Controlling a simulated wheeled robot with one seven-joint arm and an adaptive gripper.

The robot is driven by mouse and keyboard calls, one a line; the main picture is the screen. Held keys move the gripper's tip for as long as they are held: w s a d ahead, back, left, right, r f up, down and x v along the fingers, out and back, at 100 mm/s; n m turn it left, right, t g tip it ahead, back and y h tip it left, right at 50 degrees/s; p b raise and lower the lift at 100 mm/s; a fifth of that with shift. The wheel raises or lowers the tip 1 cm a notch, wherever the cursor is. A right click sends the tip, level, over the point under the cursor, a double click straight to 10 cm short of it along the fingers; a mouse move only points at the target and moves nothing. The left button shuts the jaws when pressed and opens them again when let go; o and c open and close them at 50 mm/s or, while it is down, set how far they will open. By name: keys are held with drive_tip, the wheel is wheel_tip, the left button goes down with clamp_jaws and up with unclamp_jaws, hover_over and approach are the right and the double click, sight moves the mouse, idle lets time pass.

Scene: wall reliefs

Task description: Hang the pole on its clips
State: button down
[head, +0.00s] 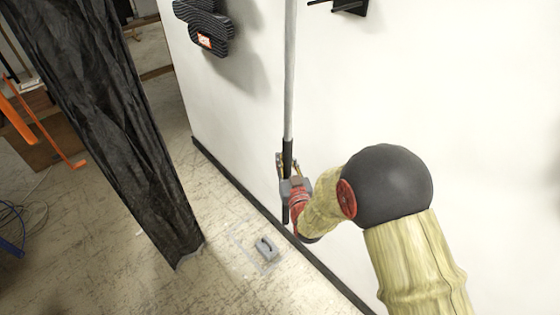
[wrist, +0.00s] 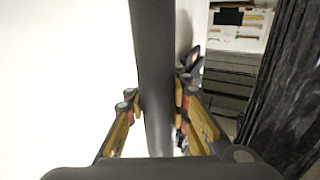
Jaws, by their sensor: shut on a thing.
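The pole (head: 290,70) is a long upright rod, grey above with a black lower part. It stands close in front of the white wall, and its top runs out of the head view. My gripper (head: 287,172) is shut on the black part of the pole. In the wrist view the pole (wrist: 154,80) runs upright between the two fingers of my gripper (wrist: 154,110). A black bracket (head: 350,6) is partly in view on the wall at the top, right of the pole and apart from it. I cannot tell whether it is one of the clips.
A dark ridged relief (head: 205,27) with an orange label sticks out from the wall (head: 450,110) left of the pole. A black curtain (head: 115,120) hangs at the left. A small grey object (head: 266,247) lies on the floor below my gripper.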

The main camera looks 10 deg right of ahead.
drive_tip(key=w+d+f+b, duration=0.2)
drive_tip(key=w+d+b, duration=0.5)
drive_tip(key=d, duration=0.3)
drive_tip(key=shift+w+f+b, duration=0.2)
drive_tip(key=shift+f+b, duration=0.15)
drive_tip(key=shift+f, duration=0.05)
idle(1.8)
drive_tip(key=c, duration=1.5)
unclamp_jaws()
drive_tip(key=shift+f, duration=0.15)
drive_tip(key=shift+c, duration=0.2)
drive_tip(key=shift+o, duration=0.2)
drive_tip(key=shift+f, duration=0.1)
drive_tip(key=shift+s, duration=0.1)
